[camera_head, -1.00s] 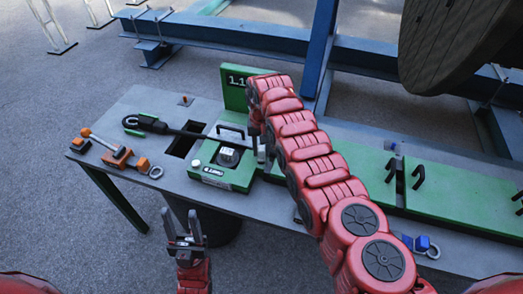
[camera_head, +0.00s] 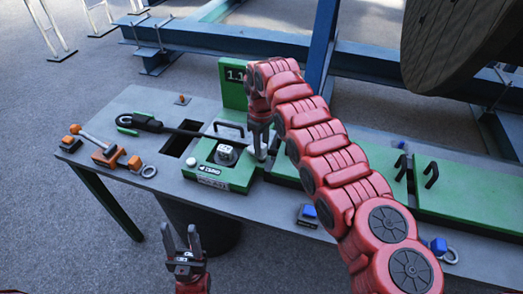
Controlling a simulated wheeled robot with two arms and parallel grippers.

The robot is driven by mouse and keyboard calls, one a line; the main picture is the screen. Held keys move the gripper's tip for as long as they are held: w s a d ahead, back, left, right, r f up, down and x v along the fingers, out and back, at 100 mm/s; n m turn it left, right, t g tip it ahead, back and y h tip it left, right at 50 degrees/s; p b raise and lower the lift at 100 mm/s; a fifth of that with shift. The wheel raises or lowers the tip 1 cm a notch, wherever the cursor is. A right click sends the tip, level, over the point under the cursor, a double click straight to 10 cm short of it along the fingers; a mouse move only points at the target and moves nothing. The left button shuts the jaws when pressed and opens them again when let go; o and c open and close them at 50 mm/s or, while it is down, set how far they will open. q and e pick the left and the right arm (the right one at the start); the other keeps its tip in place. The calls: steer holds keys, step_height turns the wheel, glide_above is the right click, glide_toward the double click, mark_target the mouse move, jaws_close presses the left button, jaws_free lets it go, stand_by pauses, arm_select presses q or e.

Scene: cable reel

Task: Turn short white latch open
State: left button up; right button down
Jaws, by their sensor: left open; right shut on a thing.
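My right arm reaches over the table to a green fixture (camera_head: 240,179) with a grey block (camera_head: 226,154) in its top and a white knob (camera_head: 191,162) at its left. My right gripper (camera_head: 261,154) points down at the fixture's right edge. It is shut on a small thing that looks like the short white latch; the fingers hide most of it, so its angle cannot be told. My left gripper (camera_head: 183,240) is open and empty, in front of the table and below its front edge.
A black-handled tool (camera_head: 150,124) lies by a square hole (camera_head: 182,139). Orange-ended parts (camera_head: 105,155) and a ring (camera_head: 149,171) lie at the table's left. A green upright plate (camera_head: 233,84) stands behind the fixture. Green covers with black handles (camera_head: 431,175) extend right. A large reel (camera_head: 462,45) stands behind.

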steer(key=shift+n+b, duration=0.5)
steer(key=shift+n, duration=1.2)
steer(key=c, duration=0.6)
jaws_free()
steer(key=shift+o, duration=0.2)
steer(key=shift+r, duration=0.2)
step_height(320, 180, up, 8)
steer(key=shift+a+f+p, duration=0.15)
steer(key=shift+f+p, duration=0.05)
steer(key=shift+p, duration=0.5)
step_height(320, 180, up, 9)
steer(key=p, duration=0.8)
steer(key=shift+r+p, duration=0.2)
steer(key=shift+p, duration=0.15)
